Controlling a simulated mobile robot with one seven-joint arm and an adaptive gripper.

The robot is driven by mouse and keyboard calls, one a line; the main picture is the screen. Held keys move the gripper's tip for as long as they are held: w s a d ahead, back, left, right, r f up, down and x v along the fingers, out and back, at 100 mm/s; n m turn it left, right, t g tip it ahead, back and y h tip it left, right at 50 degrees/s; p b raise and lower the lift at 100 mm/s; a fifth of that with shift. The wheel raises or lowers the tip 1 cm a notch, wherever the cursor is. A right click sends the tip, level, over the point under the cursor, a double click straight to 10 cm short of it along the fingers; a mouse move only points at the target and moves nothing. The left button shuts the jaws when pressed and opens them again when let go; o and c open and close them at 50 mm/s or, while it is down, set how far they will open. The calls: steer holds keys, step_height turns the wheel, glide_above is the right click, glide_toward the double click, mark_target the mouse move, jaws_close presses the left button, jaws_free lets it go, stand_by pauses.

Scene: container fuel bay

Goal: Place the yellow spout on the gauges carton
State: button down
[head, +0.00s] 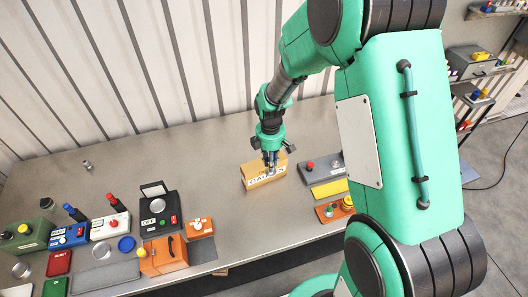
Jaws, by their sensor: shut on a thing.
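The gauges carton (256,182) is a tan-yellow box with a white label on its front. It stands on the grey bench right of the middle in the head view. My gripper (270,170) points down at the carton, its fingertips overlapping the carton's top and label. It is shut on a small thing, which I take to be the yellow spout. The spout blends with the carton and is mostly hidden by the fingers. I cannot tell whether it touches the carton.
Right of the carton are a grey box with a red knob (322,166), a yellow block (329,188) and an orange piece (329,213). An orange can (165,255), a black-handled case (160,212) and several boxes crowd the left. The bench between is clear.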

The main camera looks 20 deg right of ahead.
steer(key=w+p, duration=0.1)
steer(key=w, duration=0.8)
steer(key=shift+w+d+f, duration=0.15)
steer(key=shift+w+f, duration=0.15)
steer(key=shift+f, duration=0.15)
steer(key=shift+f, duration=0.1)
steer(key=shift+f+p, duration=0.6)
steer(key=shift+f, duration=1)
steer(key=shift+f, duration=0.1)
steer(key=c, duration=1.6)
jaws_free()
step_height(320, 180, up, 12)
steer(key=shift+r+b, duration=0.1)
steer(key=shift+b, duration=0.75)
